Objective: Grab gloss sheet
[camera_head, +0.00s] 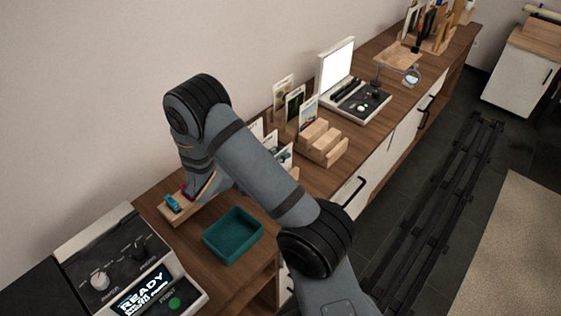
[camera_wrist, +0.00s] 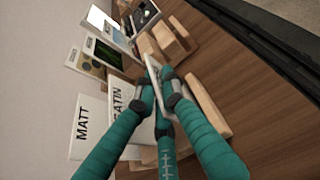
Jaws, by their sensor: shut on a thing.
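In the wrist view my gripper (camera_wrist: 162,88) has three teal fingers closed around a thin white sheet (camera_wrist: 153,68), seen nearly edge-on between the fingertips. No label on this sheet can be read. A white card marked MATT (camera_wrist: 84,118) and one marked SATIN (camera_wrist: 117,108) stand upright in a row to its left, the SATIN card partly behind a finger. A wooden holder piece (camera_wrist: 208,105) lies just right of the fingers.
An empty teal tray (camera_head: 233,237) sits on the wooden counter (camera_head: 172,238) at the front. A control panel reading READY (camera_head: 145,290) is front left. Slotted wooden blocks (camera_head: 322,145) and picture cards (camera_head: 294,103) stand beyond the arm, then a lit white panel (camera_head: 336,65).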

